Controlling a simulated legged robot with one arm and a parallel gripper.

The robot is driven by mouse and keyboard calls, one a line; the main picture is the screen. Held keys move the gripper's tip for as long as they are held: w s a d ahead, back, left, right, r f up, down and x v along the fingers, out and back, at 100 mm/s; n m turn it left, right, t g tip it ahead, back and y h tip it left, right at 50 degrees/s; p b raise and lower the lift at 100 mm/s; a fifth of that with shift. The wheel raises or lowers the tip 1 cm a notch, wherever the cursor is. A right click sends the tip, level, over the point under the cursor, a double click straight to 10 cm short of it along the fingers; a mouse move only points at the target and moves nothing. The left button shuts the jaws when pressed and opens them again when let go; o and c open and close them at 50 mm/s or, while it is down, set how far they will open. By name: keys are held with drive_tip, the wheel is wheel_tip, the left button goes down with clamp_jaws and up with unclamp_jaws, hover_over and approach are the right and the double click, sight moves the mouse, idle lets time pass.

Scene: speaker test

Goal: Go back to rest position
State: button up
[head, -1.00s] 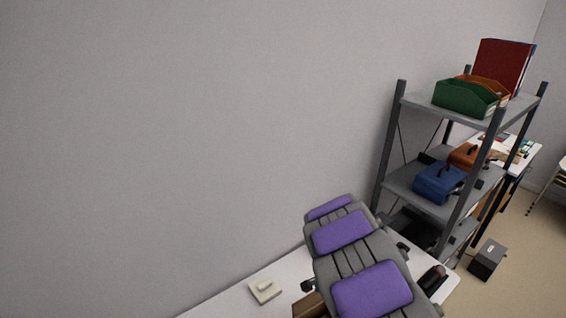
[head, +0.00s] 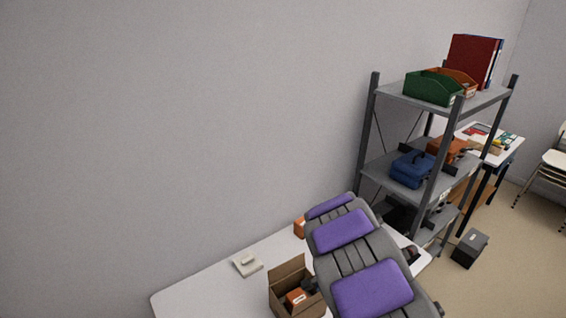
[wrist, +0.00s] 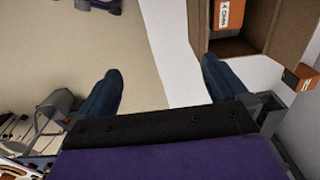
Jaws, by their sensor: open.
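My gripper (wrist: 162,82) shows in the wrist view as two dark fingers spread wide apart, with nothing between them. Below its gap are the beige floor and the edge of the white table. In the head view my arm with purple pads reaches over the table (head: 190,291), and I cannot make out the fingers there. An open cardboard box (head: 285,299) stands on the table left of my arm, with an orange item (head: 296,297) inside. The box also shows at the upper right of the wrist view (wrist: 265,22), beside the right finger.
A small pale device (head: 247,264) lies on the table near the wall. Another orange item (head: 300,227) is partly behind my arm. A grey shelf rack (head: 452,120) holds bins, binders and blue and orange cases. A dark box (head: 470,248) stands on open floor at right.

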drive_tip(key=s+d+r+n+b, duration=0.2)
drive_tip(key=s+r+n+b, duration=0.3)
drive_tip(key=s+r, duration=0.85)
drive_tip(key=s+a+n+g+b, duration=0.1)
drive_tip(key=s+n+b, duration=0.3)
drive_tip(key=s, duration=1.6)
drive_tip(key=shift+s+a+r+n+g+b, duration=0.15)
drive_tip(key=shift+n+g+b, duration=0.25)
drive_tip(key=shift+n, duration=0.8)
drive_tip(key=shift+a, duration=0.1)
drive_tip(key=shift+a, duration=0.25)
drive_tip(key=shift+d, duration=0.25)
